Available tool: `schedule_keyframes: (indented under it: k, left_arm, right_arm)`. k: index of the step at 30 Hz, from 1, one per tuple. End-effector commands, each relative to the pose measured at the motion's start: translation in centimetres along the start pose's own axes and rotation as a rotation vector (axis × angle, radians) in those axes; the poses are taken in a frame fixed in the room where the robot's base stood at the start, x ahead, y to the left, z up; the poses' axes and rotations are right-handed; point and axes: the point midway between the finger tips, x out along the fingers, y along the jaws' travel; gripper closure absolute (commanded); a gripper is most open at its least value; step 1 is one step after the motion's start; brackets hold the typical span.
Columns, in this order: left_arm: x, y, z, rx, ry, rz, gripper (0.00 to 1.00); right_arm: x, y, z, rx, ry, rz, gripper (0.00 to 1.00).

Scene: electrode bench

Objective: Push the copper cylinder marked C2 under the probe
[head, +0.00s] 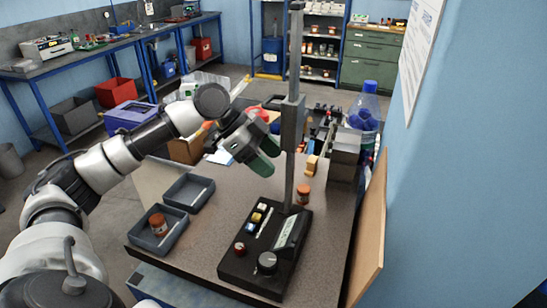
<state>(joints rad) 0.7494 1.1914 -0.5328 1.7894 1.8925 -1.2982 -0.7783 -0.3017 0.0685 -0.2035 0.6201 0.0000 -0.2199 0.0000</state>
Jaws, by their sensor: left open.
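One small copper-brown cylinder (303,194) stands on the bench just right of the upright post. Another copper-brown cylinder (158,223) stands in the near grey tray. I cannot read a C2 mark on either. The probe stand has a tall grey post (291,165) with a block (292,122) on it, rising from a black base (240,262) with a knob and buttons. I cannot make out the probe tip. My left gripper (266,157), with green fingers, is open and empty, left of the post and above the bench. My right gripper is out of view.
Two grey trays (167,198) lie on the bench's left side. A wooden board (370,235) stands along the right edge, near the blue wall.

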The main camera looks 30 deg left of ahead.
Motion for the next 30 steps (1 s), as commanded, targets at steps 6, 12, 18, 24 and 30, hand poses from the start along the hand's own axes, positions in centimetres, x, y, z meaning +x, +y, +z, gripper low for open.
schedule_keyframes:
  k: [6, 12, 18, 24, 30]
  left_arm:
    - [1.2, 0.0, -0.1, -0.001, 0.001, 0.004, 0.39]
    - [4.5, 0.1, -0.2, -0.001, 0.002, 0.005, 0.39]
    - [8.0, 0.1, -0.2, 0.000, 0.001, 0.004, 0.39]
    - [10.2, 0.1, -0.1, 0.000, 0.000, 0.002, 0.39]
    - [10.8, 0.0, 0.0, 0.000, 0.000, 0.000, 0.39]
  right_arm:
    - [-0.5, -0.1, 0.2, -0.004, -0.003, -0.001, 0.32]
    - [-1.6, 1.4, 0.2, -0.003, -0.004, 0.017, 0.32]
    - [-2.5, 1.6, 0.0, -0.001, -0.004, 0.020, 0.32]
    - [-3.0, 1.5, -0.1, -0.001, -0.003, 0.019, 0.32]
    - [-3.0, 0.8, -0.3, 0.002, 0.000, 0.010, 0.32]
